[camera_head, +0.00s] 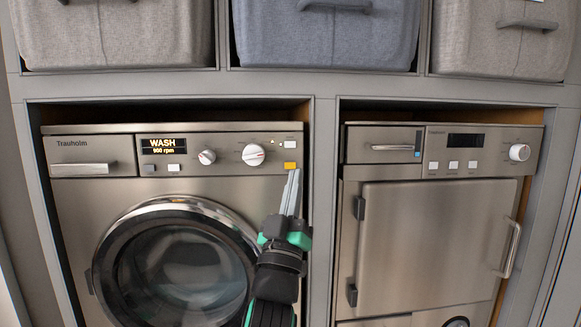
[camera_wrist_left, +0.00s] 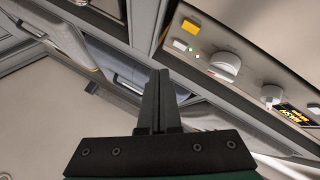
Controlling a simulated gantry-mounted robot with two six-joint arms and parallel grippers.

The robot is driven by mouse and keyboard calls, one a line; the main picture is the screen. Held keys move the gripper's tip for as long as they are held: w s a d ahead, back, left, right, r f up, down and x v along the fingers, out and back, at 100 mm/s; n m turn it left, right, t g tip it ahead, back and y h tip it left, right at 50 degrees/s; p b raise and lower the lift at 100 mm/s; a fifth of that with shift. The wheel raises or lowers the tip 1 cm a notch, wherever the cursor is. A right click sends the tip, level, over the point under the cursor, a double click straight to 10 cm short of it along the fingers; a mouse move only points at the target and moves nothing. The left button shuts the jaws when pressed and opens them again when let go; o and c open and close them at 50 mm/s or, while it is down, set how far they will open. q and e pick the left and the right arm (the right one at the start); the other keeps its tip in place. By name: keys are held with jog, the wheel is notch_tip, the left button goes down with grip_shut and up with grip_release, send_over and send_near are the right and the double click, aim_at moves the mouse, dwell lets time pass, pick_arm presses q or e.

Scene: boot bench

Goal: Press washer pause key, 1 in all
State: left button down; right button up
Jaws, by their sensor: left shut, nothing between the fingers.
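The washer (camera_head: 75,190) stands in the left bay, its display (camera_head: 163,146) reading "WASH" and "900 rpm". At the right end of its panel a yellow key (camera_head: 290,165) sits below a white key (camera_head: 292,145). Which of them is the pause key I cannot read. My left gripper (camera_head: 294,172) is shut and empty, its tips just below the yellow key; I cannot tell whether they touch it. In the left wrist view the shut fingers (camera_wrist_left: 157,75) point up the picture, and the yellow key (camera_wrist_left: 190,26) shows to their right, apart from them. My right gripper is not in view.
A second machine (camera_head: 430,220) with a door handle (camera_head: 509,250) stands in the right bay, beyond a grey upright (camera_head: 323,200). Washer knobs (camera_head: 253,155) lie left of the keys. Fabric bins (camera_head: 325,40) fill the shelf above.

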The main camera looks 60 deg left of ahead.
aim_at(290, 165)
pick_arm(q)
jog(key=w+a+b, duration=0.1)
jog(key=w+a, duration=0.1)
jog(key=a, duration=0.4)
jog(key=shift+d, duration=0.1)
jog(key=shift+w+b, duration=0.1)
jog(key=shift+b, duration=0.25)
dwell(1.5)
jog(key=shift+w+a, duration=0.1)
jog(key=shift+a, duration=0.3)
jog(key=shift+w+a+b, duration=0.1)
jog(key=shift+a+b, duration=0.25)
jog(key=shift+b, duration=0.2)
jog(key=shift+d, duration=0.1)
dwell(0.6)
jog(key=shift+s+d, duration=0.25)
jog(key=shift+d, duration=0.4)
